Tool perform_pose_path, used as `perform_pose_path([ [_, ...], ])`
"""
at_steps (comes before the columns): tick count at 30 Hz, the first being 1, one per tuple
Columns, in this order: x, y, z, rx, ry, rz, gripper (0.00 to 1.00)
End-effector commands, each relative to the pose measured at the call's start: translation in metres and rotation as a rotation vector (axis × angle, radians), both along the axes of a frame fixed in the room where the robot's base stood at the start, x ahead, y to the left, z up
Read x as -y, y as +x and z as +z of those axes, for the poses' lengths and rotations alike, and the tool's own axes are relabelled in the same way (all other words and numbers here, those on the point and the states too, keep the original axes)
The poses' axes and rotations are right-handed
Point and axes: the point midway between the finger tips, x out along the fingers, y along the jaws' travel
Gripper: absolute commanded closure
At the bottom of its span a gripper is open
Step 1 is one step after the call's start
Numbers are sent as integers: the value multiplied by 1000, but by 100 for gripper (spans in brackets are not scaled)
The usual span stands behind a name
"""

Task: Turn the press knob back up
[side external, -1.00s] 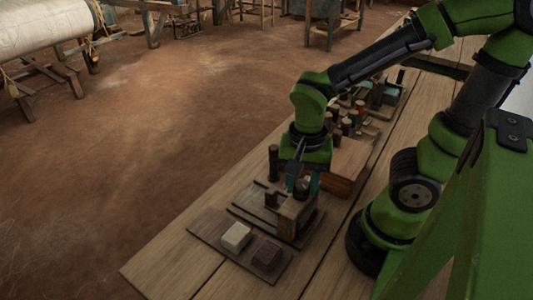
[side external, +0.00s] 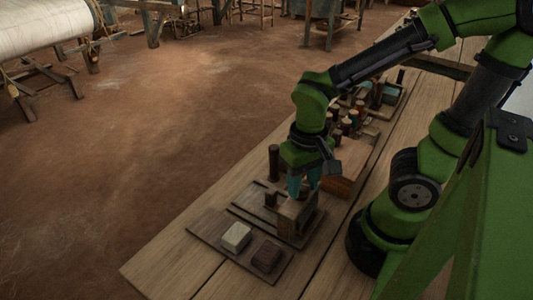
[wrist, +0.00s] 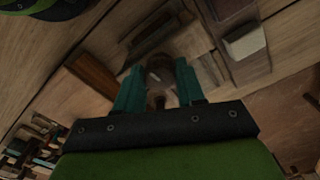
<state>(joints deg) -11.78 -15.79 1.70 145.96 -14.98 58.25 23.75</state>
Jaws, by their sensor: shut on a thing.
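The wooden press (side external: 297,222) stands on a dark board on the bench, seen in the side view below my gripper. My gripper (side external: 303,186) points down over the top of the press, with its teal fingers at the knob's height. In the wrist view, my gripper (wrist: 159,88) has a finger on each side of the round brownish press knob (wrist: 158,72) and is shut on it. The knob is mostly hidden by the fingers in the side view. How far the knob is turned cannot be told.
A tray (side external: 208,229) with a pale block (side external: 236,236) and a dark brown block (side external: 266,256) lies at the bench's near end. A dark post (side external: 273,163) stands left of my gripper. A wooden box (side external: 350,160) and several spools (side external: 347,124) are behind.

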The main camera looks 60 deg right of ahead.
Motion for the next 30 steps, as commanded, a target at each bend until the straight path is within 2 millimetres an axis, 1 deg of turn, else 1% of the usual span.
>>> perform_pose_path([
  [30, 3, 1, 1, 1, -1, 962, 92],
])
